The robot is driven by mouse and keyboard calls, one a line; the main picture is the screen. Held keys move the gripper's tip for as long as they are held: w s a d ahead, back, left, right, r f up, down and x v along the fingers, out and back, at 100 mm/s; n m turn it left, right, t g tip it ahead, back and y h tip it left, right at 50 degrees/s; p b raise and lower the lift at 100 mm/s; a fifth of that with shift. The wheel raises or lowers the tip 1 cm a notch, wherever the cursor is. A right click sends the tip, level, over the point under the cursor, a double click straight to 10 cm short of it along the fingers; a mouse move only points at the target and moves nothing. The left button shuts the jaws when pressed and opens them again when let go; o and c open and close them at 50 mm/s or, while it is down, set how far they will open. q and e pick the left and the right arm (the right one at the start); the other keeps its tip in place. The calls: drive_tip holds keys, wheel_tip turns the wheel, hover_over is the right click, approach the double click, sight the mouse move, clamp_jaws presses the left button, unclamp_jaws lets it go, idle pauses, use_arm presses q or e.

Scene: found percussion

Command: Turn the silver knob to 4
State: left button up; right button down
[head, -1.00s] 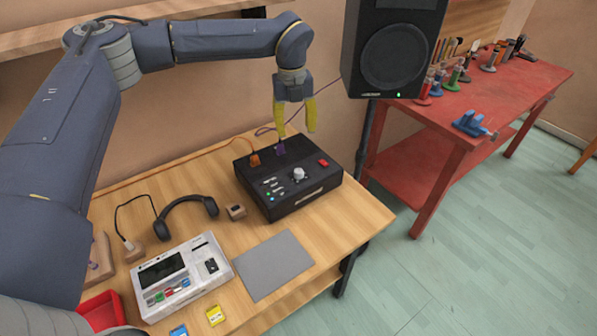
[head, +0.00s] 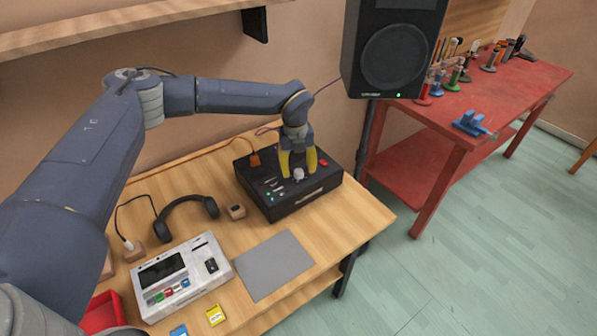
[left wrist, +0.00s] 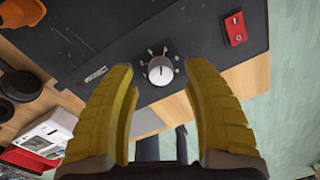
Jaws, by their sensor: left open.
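The silver knob (head: 298,174) stands on top of a black box (head: 312,198) on the wooden table. In the left wrist view the knob (left wrist: 160,71) is ringed by small marks on the black panel (left wrist: 110,35); the numbers are too small to read. My left gripper (head: 299,176) points down over the box, its yellow fingers open on either side of the knob. In the left wrist view the open fingers (left wrist: 160,85) are apart from the knob, with clear gaps on both sides. My right gripper is not in view.
A red switch (left wrist: 236,28) sits beside the knob on the box. An orange plug (head: 255,159) is at the box's back left. Headphones (head: 184,207), a white device (head: 178,276) and a grey mat (head: 273,265) lie on the table. A speaker (head: 392,50) stands behind right.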

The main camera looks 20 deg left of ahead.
use_arm(q)
drive_tip(key=shift+f, duration=0.95)
drive_tip(key=shift+c, duration=0.2)
clamp_jaws()
